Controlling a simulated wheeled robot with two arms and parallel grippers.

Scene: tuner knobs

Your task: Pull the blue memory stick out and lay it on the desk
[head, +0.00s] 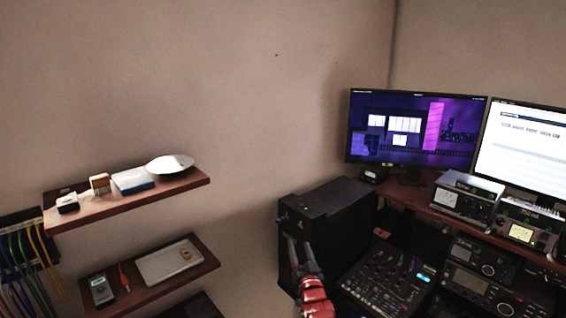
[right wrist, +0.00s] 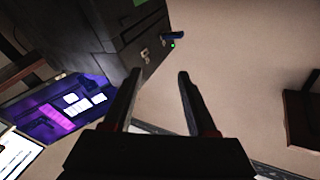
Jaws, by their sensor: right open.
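The blue memory stick (right wrist: 174,36) sticks out of the front of a black computer tower (right wrist: 110,35), beside a small green light, in the right wrist view. My right gripper (head: 298,243) is in front of the tower's front face. In the right wrist view my right gripper (right wrist: 160,76) is open and empty, its fingertips apart from the stick, which lies beyond them. My left gripper is not in view.
The desk (head: 415,196) holds monitors (head: 415,130) and radio units (head: 467,198). A mixing panel (head: 388,280) lies right of my right arm. Wall shelves (head: 110,205) with small items and a white dish (head: 170,164) are at left. Bare wall separates shelves and tower.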

